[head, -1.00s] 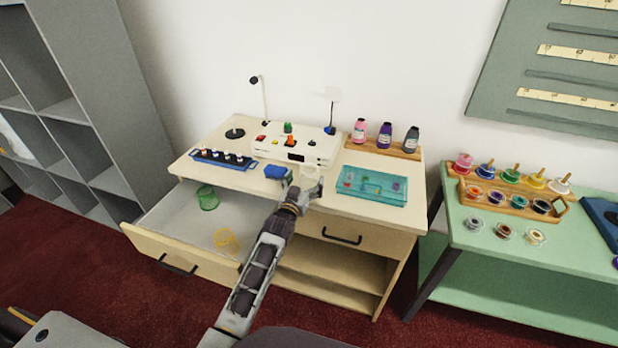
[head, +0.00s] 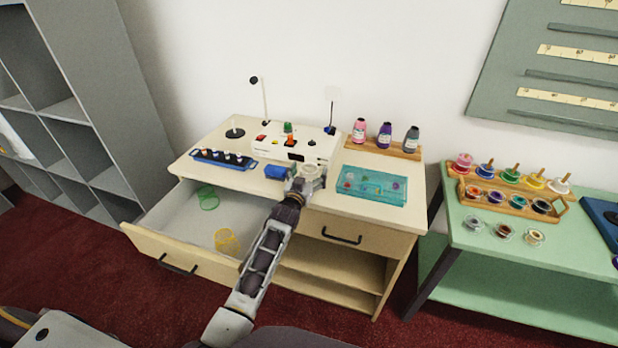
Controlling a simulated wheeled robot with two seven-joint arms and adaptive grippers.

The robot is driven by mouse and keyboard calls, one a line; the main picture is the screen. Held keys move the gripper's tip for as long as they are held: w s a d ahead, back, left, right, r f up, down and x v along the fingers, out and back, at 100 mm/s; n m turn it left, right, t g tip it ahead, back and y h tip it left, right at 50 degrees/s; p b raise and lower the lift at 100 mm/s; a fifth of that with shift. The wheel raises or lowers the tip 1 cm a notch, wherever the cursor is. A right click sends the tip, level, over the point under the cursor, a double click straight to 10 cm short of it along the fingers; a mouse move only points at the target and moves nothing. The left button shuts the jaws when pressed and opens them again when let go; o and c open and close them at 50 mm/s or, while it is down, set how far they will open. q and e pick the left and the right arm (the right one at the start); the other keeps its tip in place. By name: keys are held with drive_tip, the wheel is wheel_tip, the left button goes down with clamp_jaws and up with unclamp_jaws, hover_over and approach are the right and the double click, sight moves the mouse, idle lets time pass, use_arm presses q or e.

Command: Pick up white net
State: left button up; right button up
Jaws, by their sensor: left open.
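A pale, ring-shaped thing that looks like the white net (head: 313,170) lies on the cream counter, in front of the white control box. Its near left part is hidden by my left gripper (head: 303,182). The gripper is open, at the counter's front edge and right up against the net in the picture. I cannot tell whether they touch. A green net (head: 208,198) and a yellow net (head: 227,241) lie in the open drawer. My right gripper is out of view.
A blue item (head: 276,172) lies just left of the gripper. The control box (head: 272,147) stands behind, and a teal tray (head: 371,184) lies to the right. The open drawer (head: 160,232) juts out at the left. Bottles (head: 386,134) stand at the back right.

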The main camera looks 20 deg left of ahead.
use_arm(q)
drive_tip(key=c, duration=0.8)
drive_tip(key=shift+c, duration=0.2)
drive_tip(key=shift+r, duration=0.15)
wheel_tip(320, 180, up, 10)
idle(0.3)
idle(0.4)
